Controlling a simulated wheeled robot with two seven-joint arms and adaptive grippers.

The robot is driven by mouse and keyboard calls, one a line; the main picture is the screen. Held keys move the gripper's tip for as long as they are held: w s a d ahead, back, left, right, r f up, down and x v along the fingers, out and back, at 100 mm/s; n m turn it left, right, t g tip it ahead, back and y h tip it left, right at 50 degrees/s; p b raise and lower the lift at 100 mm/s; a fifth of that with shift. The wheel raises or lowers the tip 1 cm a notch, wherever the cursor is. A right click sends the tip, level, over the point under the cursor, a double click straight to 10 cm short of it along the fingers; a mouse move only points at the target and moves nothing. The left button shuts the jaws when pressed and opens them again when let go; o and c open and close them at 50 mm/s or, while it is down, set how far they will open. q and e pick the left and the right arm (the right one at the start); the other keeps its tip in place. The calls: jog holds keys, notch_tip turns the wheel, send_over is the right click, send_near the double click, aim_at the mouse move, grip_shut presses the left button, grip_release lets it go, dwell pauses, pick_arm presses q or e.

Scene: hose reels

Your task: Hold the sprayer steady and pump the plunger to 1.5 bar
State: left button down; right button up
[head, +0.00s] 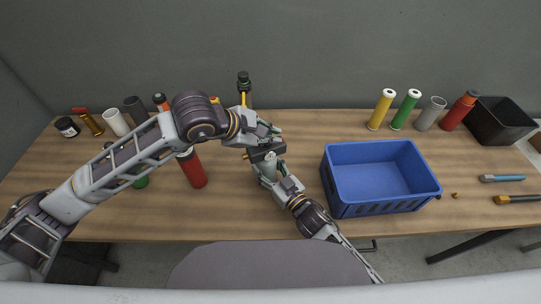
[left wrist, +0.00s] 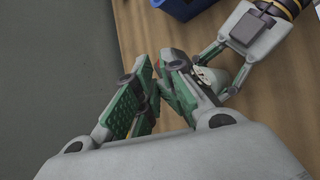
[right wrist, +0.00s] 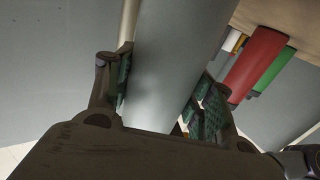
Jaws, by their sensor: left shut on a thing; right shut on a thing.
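The sprayer is a pale grey cylinder (head: 269,168) standing near the middle of the table, and it fills the middle of the right wrist view (right wrist: 175,65). My right gripper (head: 271,174) is shut around its body, with a green-padded finger on each side. My left gripper (head: 264,142) is above it, shut at the top of the sprayer. The plunger is hidden by the left fingers (left wrist: 160,82). A small pale part with dark marks (left wrist: 204,74) shows beside these fingers; I cannot read any pressure on it.
A blue crate (head: 381,206) stands close to the right. A red cylinder (head: 193,170) stands to the left, under my left arm. Yellow (head: 381,110), green (head: 405,110), grey and red cylinders and a black bin (head: 502,122) line the back right. Tools (head: 502,178) lie at the right edge.

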pick_arm(q)
jog(key=shift+a+r, duration=0.15)
jog(key=shift+r, duration=2.5)
pick_arm(e)
jog(key=shift+f, duration=0.1)
jog(key=o, duration=1.4)
jog(key=shift+w, duration=0.1)
jog(key=shift+d, duration=0.1)
jog(key=shift+v, duration=5.95)
